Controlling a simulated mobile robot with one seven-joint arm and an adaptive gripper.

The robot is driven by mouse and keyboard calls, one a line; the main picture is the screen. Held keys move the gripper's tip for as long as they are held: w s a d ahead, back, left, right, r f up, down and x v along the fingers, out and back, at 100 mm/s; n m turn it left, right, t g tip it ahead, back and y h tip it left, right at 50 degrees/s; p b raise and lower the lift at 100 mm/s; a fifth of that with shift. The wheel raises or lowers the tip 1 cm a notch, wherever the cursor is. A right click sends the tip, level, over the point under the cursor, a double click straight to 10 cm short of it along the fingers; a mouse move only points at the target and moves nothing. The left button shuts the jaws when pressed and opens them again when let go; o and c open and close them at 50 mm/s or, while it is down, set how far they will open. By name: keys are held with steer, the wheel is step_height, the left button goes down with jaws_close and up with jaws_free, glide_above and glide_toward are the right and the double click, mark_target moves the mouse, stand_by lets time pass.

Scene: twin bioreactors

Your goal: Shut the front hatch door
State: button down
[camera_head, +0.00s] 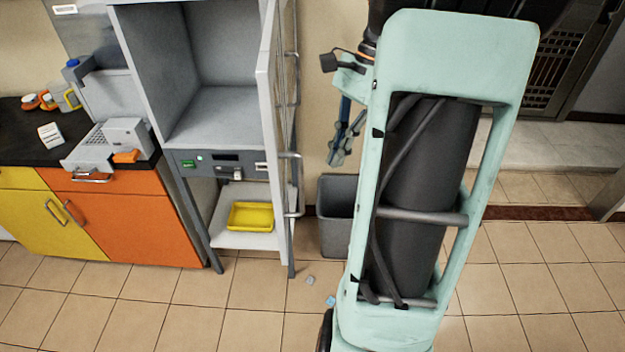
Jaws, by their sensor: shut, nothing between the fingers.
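The front hatch door (268,105) is a tall pale grey panel on the right side of the grey cabinet (192,118). It stands open, swung outward and seen nearly edge-on, with bar handles on its right face. The cabinet's upper compartment is exposed and looks empty. My gripper (338,158) hangs pointing down to the right of the door, apart from it in the picture. It is shut with nothing held. My own pale green body hides much of the arm.
A yellow tray (251,217) sits on the cabinet's low shelf. A grey bin (337,212) stands right of the door. Orange and yellow cupboards (130,222) with a dark worktop are at left. Small bits (331,300) lie on the tiled floor, otherwise clear in front.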

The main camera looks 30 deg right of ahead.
steer(key=a+f, duration=0.4)
steer(key=a, duration=0.1)
steer(key=shift+s+a+f+p, duration=0.25)
steer(key=shift+a+p, duration=0.15)
